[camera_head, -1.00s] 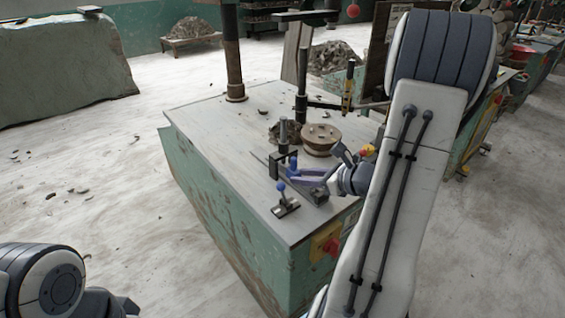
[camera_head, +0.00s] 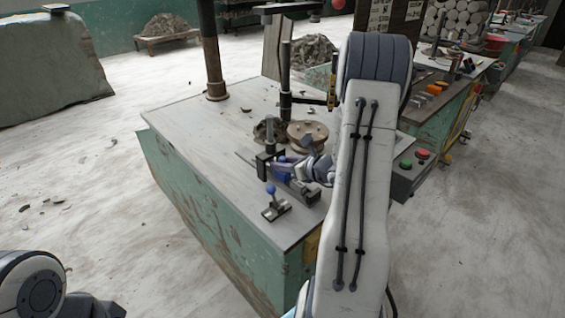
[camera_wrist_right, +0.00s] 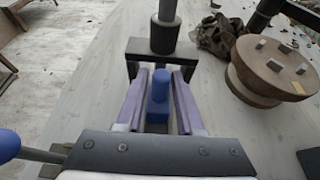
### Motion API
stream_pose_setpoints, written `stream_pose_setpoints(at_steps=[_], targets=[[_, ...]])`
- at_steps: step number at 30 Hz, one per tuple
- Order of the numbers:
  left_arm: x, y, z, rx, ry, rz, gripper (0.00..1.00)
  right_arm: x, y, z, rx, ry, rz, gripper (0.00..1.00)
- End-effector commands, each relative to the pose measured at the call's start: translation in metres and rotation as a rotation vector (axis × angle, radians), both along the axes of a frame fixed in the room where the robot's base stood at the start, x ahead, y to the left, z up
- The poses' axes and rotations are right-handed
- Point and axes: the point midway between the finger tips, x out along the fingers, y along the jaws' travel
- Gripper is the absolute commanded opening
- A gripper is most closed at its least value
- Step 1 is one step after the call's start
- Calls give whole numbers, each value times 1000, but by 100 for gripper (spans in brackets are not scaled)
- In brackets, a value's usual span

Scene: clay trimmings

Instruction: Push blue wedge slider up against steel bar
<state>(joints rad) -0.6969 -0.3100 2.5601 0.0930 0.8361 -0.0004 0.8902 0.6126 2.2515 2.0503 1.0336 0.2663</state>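The blue wedge slider (camera_wrist_right: 158,98) lies between the fingers of my right gripper (camera_wrist_right: 157,88) in the wrist view. The fingers are spread, one on each side of it; I cannot tell whether either touches. A dark bracket (camera_wrist_right: 133,56) with a grey post (camera_wrist_right: 164,25) stands just beyond the slider. I cannot make out which part is the steel bar. In the head view my right gripper (camera_head: 286,168) is low over the table beside the bracket (camera_head: 268,160), and the slider is partly hidden. My left gripper cannot be made out; only part of the left arm shows at lower left.
A toggle clamp with a blue knob (camera_head: 271,190) stands near the table's front edge. A round brown wheel (camera_head: 308,131) and a dark clay heap (camera_head: 268,130) lie behind the gripper. The left part of the tabletop (camera_head: 195,130) is mostly clear.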

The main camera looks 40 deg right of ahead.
Motion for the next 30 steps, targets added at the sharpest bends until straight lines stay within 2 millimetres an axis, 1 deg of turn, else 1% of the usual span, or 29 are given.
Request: stream_pose_setpoints(at_steps=[9, 11, 12, 30], targets=[[0, 0, 0, 0, 0, 0, 50, 2, -2, -1, 0, 0, -3, 36], [0, 0, 0, 0, 0, 0, 50, 2, -2, -1, 0, 0, -3, 13], [0, 0, 0, 0, 0, 0, 50, 2, -2, -1, 0, 0, -3, 0], [0, 0, 0, 0, 0, 0, 50, 1, -2, -1, -1, 0, -4, 0]])
